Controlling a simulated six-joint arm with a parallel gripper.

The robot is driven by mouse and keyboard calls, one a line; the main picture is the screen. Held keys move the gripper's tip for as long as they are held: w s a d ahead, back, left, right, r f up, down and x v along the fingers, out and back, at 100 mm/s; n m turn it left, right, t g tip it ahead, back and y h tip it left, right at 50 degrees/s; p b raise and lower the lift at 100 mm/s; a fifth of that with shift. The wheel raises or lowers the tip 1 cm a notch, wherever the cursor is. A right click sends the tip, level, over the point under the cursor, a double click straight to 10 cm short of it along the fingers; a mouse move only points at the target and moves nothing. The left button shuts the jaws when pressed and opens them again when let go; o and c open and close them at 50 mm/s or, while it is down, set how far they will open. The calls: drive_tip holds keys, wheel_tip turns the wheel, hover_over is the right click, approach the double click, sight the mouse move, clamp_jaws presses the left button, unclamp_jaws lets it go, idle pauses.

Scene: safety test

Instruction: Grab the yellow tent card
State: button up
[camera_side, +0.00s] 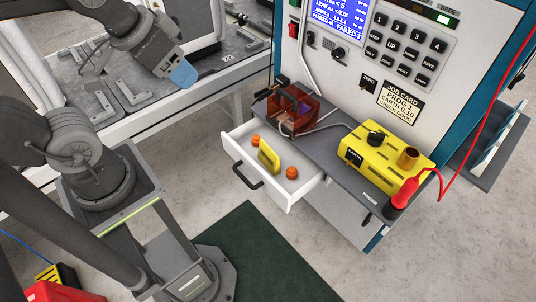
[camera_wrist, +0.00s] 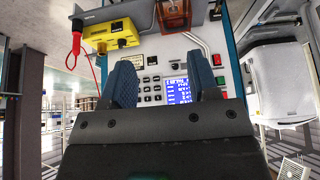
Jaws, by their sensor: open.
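The yellow tent card (camera_side: 268,157) stands in the open white drawer (camera_side: 312,192) in the side view, between two small orange pieces. I cannot make it out in the wrist view. My gripper (camera_side: 183,75) is at the upper left in the side view, well apart from the card and higher up. Its blue fingers also show in the wrist view (camera_wrist: 167,80), spread apart with nothing between them. Beyond them is the test machine's front panel.
One orange piece (camera_side: 256,140) is behind the card and another (camera_side: 291,173) is right of it. An amber clear box (camera_side: 300,110) and a yellow box (camera_side: 395,155) stand on the grey shelf above the drawer. A red probe (camera_side: 403,192) with its cable is at the right.

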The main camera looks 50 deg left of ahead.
drive_tip(key=shift+c, duration=0.2)
drive_tip(key=m+g+y, duration=0.4)
drive_tip(key=m+g, duration=0.1)
drive_tip(key=m, duration=1.4)
hover_over(270, 148)
drive_tip(key=d, duration=0.4)
wheel_tip(270, 148, down, 26)
drive_tip(key=x, duration=1.3)
drive_tip(key=shift+s+a+f, duration=0.2)
drive_tip(key=shift+s+a, duration=0.1)
drive_tip(key=shift+c, duration=0.3)
clamp_jaws()
